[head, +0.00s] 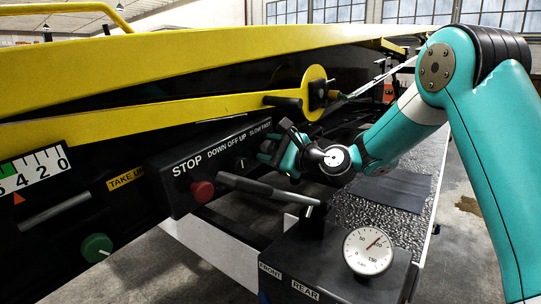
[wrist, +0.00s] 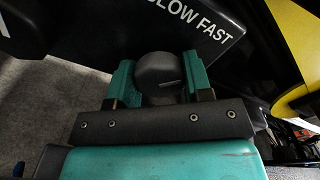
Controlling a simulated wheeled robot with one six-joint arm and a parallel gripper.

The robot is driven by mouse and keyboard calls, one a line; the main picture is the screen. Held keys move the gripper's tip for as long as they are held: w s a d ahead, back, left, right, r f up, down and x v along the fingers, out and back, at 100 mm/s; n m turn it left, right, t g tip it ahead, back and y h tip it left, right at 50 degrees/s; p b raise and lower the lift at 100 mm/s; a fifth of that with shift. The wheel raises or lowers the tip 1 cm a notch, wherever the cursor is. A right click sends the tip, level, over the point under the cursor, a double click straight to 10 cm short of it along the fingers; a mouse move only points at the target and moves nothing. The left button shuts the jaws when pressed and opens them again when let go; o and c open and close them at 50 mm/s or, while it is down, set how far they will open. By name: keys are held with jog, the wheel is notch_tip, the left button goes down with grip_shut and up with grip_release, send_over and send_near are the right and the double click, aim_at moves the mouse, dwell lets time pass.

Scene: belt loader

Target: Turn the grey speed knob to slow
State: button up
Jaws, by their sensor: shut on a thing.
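The dark grey speed knob (wrist: 158,72) sits between the two teal fingers of my gripper (wrist: 158,82) in the wrist view. The fingers are shut on its sides. A short pale line shows on the knob, running nearly sideways; I cannot tell for sure which setting it marks. The SLOW FAST label (wrist: 197,22) is printed on the black control panel above and right of the knob. In the head view, my gripper (head: 279,148) is at the panel's right end, just under that label, and its fingers mostly hide the knob.
The black panel (head: 225,150) also carries a red stop button (head: 201,192) and a DOWN OFF UP switch (head: 241,163). A grey lever (head: 265,188) juts out in front, close below my gripper. A dial gauge (head: 368,251) stands on the box at front right. A yellow beam runs above.

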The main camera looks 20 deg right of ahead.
jog(key=n+b, duration=0.2)
jog(key=n, duration=0.1)
jog(key=shift+f+n, duration=0.15)
jog(key=shift+n, duration=0.15)
jog(key=shift+n+b, duration=1.1)
jog(key=shift+n, duration=0.6)
jog(key=shift+r, duration=0.2)
jog(key=o, duration=0.9)
jog(key=b+v, duration=0.3)
jog(key=v, duration=1.4)
jog(key=shift+d, duration=0.15)
jog(key=shift+s, duration=0.15)
